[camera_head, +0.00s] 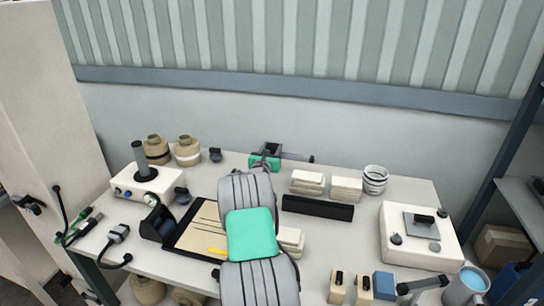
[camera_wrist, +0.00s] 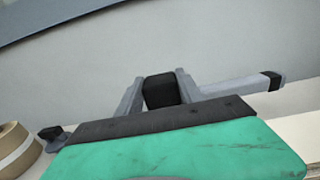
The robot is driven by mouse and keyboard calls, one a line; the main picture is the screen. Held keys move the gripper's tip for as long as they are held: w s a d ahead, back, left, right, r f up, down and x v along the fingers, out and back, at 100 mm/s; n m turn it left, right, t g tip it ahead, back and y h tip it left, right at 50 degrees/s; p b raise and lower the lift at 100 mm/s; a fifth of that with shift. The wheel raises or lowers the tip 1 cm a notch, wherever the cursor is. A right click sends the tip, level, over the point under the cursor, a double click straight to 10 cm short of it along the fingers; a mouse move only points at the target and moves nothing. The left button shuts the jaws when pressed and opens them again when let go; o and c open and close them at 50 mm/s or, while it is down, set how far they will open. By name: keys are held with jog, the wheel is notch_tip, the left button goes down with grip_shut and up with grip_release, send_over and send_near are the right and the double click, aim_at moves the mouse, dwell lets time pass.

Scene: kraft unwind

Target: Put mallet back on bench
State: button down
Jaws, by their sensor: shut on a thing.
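My gripper (camera_head: 271,149) is at the far middle of the white bench (camera_head: 340,240), near the wall. In the wrist view its two grey fingers (camera_wrist: 160,88) are shut on the black block of the mallet (camera_wrist: 161,92). The mallet's grey handle reaches out to the right and ends in a black tip. My arm hides part of the bench middle.
Brown spools (camera_head: 187,151) stand left of my gripper. Stacked pale blocks (camera_head: 346,188), a long black bar (camera_head: 317,208) and white rings (camera_head: 375,179) are to its right. A white device (camera_head: 420,240) stands at right.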

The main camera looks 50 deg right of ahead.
jog(key=shift+w+d+f, duration=0.4)
jog(key=shift+d+f, duration=0.15)
jog(key=shift+d, duration=0.05)
notch_tip(320, 180, down, 3)
jog(key=shift+w+d+f+p, duration=0.1)
jog(key=shift+d+p, duration=0.05)
jog(key=shift+p, duration=0.45)
jog(key=shift+f, duration=0.1)
jog(key=shift+f+b, duration=0.15)
jog(key=shift+b, duration=0.2)
jog(key=c, duration=0.8)
grip_release()
jog(key=shift+o, duration=0.2)
